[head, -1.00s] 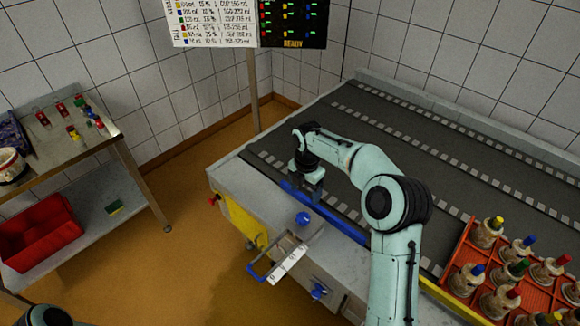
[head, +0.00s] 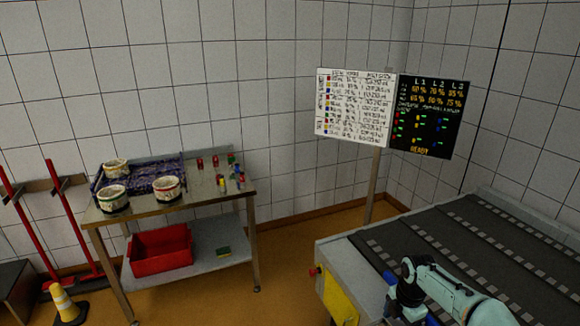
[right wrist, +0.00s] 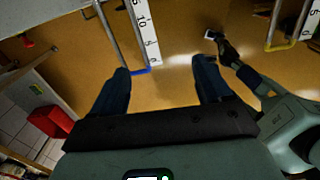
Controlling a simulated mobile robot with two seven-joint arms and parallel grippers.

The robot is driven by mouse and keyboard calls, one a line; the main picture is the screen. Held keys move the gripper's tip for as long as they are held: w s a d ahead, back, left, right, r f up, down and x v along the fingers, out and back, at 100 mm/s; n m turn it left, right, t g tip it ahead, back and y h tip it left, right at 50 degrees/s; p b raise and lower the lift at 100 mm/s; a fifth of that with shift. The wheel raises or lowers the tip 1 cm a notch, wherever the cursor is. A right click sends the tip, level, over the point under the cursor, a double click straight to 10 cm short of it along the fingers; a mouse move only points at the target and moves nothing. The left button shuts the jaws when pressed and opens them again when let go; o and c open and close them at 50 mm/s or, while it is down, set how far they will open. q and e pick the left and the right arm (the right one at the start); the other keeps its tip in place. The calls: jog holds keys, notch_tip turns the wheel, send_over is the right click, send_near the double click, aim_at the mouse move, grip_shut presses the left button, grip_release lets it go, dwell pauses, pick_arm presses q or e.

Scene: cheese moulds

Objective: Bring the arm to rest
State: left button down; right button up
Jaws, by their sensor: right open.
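My right arm comes in at the bottom right corner of the head view, with its wrist near the conveyor table's near left corner. My right gripper (right wrist: 162,82) shows in the right wrist view with its two dark blue fingers wide apart. Nothing is between them, and floor shows beyond. A teal and dark part of my own body shows at the right of the right wrist view.
The conveyor table (head: 455,240) fills the lower right. A steel side table (head: 215,195) holds tubs and small coloured items, with a red bin (head: 160,250) below. A signboard (head: 352,107) stands behind. A yellow cone (head: 66,305) is at lower left. Floor between tables is clear.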

jog(key=s+a+f+m+y, duration=0.2)
jog(key=s+a+f+m, duration=0.25)
jog(key=f, duration=0.55)
jog(key=s+a+f+m+y, duration=0.1)
jog(key=s+a+f+m, duration=0.2)
jog(key=a+f+m, duration=0.5)
pick_arm(q)
jog(key=shift+w+d, duration=0.15)
jog(key=shift+w, duration=0.1)
pick_arm(e)
jog(key=s+a+f+m, duration=0.1)
jog(key=s+f+m, duration=0.2)
jog(key=s, duration=0.4)
jog(key=s+a+f+m, duration=0.1)
jog(key=s+f+m, duration=0.3)
jog(key=s+m, duration=0.2)
jog(key=s+a+f+m, duration=0.1)
jog(key=s+f+m, duration=0.2)
jog(key=s, duration=0.6)
jog(key=shift+a+f+m+y, duration=0.3)
jog(key=shift+a+m, duration=0.1)
jog(key=shift+m, duration=0.35)
